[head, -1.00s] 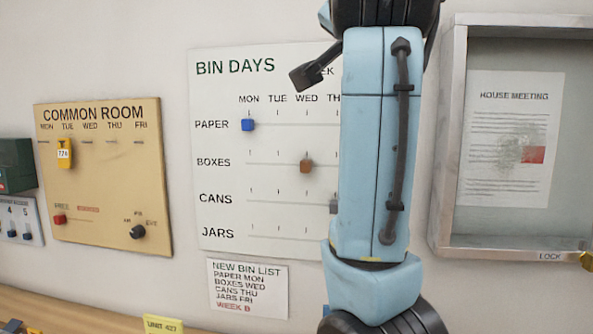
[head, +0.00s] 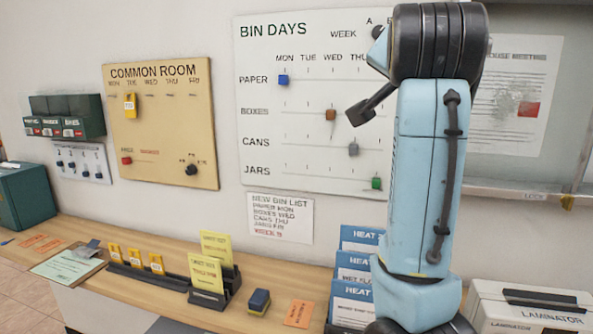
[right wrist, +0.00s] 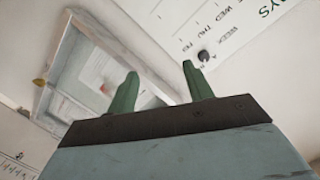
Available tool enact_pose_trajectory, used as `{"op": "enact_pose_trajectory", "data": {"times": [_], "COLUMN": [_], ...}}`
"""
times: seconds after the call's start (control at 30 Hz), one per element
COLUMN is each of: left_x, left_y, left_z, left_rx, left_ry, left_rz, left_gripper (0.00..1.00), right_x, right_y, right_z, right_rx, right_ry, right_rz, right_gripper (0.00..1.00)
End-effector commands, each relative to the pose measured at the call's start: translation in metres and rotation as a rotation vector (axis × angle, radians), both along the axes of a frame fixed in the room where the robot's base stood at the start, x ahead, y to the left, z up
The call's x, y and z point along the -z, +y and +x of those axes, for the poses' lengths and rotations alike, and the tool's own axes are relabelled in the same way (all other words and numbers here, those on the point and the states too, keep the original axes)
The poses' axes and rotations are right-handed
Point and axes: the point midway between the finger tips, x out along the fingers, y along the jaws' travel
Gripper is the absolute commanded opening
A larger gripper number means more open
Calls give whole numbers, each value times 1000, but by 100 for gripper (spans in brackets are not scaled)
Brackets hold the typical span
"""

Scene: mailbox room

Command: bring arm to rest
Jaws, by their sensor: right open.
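My right arm (head: 428,180) stands upright at the right of the head view, in front of the right edge of the Bin Days board (head: 310,190). My right gripper (right wrist: 160,86) shows in the right wrist view, its two green fingers apart with nothing between them. Past the fingers are the wall, the glass-fronted notice case and the corner of the board, with no visible contact. My left gripper is out of view.
A Common Room board (head: 160,178) hangs at the left. A wooden counter (head: 130,232) below carries a clipboard, yellow tags, card holders and blue leaflets (head: 352,303). A laminator (head: 530,310) stands right of my arm. A notice case (right wrist: 70,57) hangs on the wall.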

Motion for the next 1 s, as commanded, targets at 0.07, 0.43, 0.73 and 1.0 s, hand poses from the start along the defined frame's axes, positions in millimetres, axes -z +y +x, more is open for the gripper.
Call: {"op": "enact_pose_trajectory", "data": {"times": [0.07, 0.43, 0.73, 1.0], "left_x": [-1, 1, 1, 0], "left_y": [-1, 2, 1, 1], "left_z": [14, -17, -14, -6], "left_rx": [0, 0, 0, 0], "left_ry": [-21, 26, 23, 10], "left_rz": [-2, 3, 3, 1], "left_gripper": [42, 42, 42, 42], "right_x": [32, 250, 417, 522], "right_y": [-5, -37, -54, -60], "right_z": [7, 3, -77, -190], "right_rx": [-9, -117, -278, -483], "right_ry": [49, 387, 678, 916], "right_rz": [-18, -166, -298, -398], "right_gripper": [51, 51, 51, 51]}}
